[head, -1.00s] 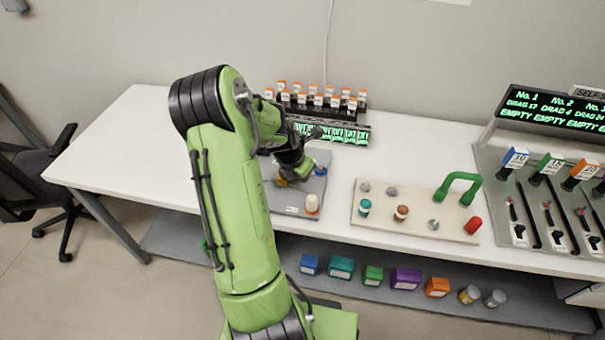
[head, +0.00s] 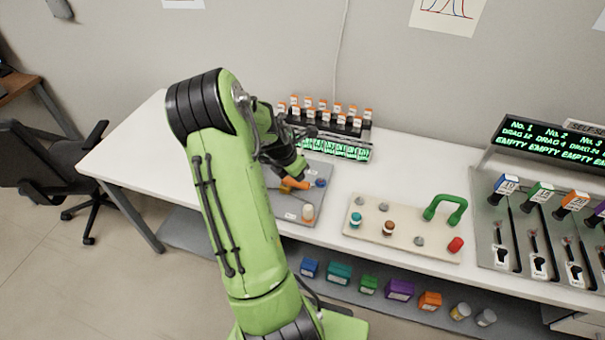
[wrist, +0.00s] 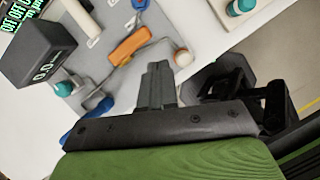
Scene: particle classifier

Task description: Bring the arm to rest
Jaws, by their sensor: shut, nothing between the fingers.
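My green arm (head: 238,200) rises in the middle of the head view and bends over toward the table. In the wrist view my gripper (wrist: 158,72) is shut and empty, its fingers together above the table. In the head view the gripper is mostly hidden behind the arm, near the grey mat (head: 290,216). An orange-handled tool (wrist: 130,46) lies on the mat below the fingers, apart from them.
A vial rack (head: 330,118) is behind. A beige board (head: 400,240) with a green handle (head: 446,207) lies to the right, before the lever panel (head: 535,225). Boxes sit on the lower shelf (head: 370,300).

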